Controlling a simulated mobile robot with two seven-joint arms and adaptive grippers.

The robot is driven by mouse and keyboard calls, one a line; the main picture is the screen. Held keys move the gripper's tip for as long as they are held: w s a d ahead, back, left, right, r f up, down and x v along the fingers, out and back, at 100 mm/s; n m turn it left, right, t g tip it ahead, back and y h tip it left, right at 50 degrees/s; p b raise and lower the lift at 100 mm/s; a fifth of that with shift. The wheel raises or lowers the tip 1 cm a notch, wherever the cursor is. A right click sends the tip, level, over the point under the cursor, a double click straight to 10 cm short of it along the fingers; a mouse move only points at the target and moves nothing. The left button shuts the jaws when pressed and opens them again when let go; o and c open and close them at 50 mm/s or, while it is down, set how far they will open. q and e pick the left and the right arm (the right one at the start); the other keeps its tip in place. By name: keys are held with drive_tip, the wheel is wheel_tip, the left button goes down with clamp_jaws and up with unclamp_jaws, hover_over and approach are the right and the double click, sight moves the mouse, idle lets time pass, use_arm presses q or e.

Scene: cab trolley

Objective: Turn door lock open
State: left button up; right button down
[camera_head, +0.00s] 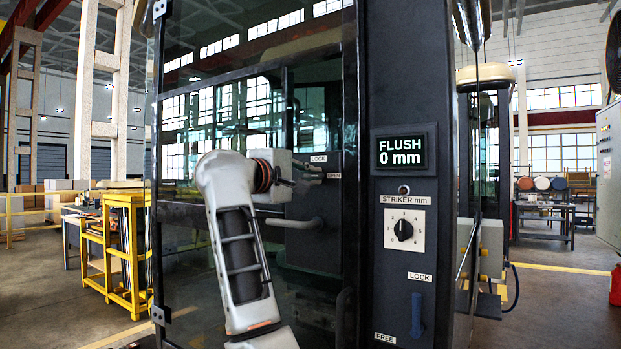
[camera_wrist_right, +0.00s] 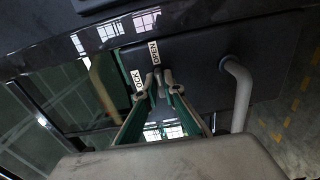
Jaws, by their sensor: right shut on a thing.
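The cab door (camera_head: 240,120) is a dark-framed glass panel, standing flush with the post beside it. A dark lock plate (camera_head: 318,252) on it carries a LOCK label (camera_head: 318,158) and an OPEN label (camera_wrist_right: 154,53). My right gripper (camera_head: 297,172) reaches this plate from the left. In the wrist view its fingertips (camera_wrist_right: 157,88) are shut on the small door lock lever (camera_wrist_right: 157,75), between the two labels. The fingers hide part of the lever. My left gripper is out of view.
A grey door handle (camera_head: 296,223) sticks out just below my right gripper. The post has a display (camera_head: 401,152) reading FLUSH 0 mm, a striker dial (camera_head: 404,231) and a blue lever (camera_head: 416,315). Yellow stands (camera_head: 125,250) stand at the left.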

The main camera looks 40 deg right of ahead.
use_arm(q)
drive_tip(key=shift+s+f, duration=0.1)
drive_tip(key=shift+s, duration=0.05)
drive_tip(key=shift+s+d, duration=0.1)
use_arm(e)
drive_tip(key=c, duration=2.2)
unclamp_jaws()
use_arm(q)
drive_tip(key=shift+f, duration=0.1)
use_arm(e)
drive_tip(key=shift+o, duration=0.2)
drive_tip(key=v, duration=0.7)
drive_tip(key=shift+a, duration=0.2)
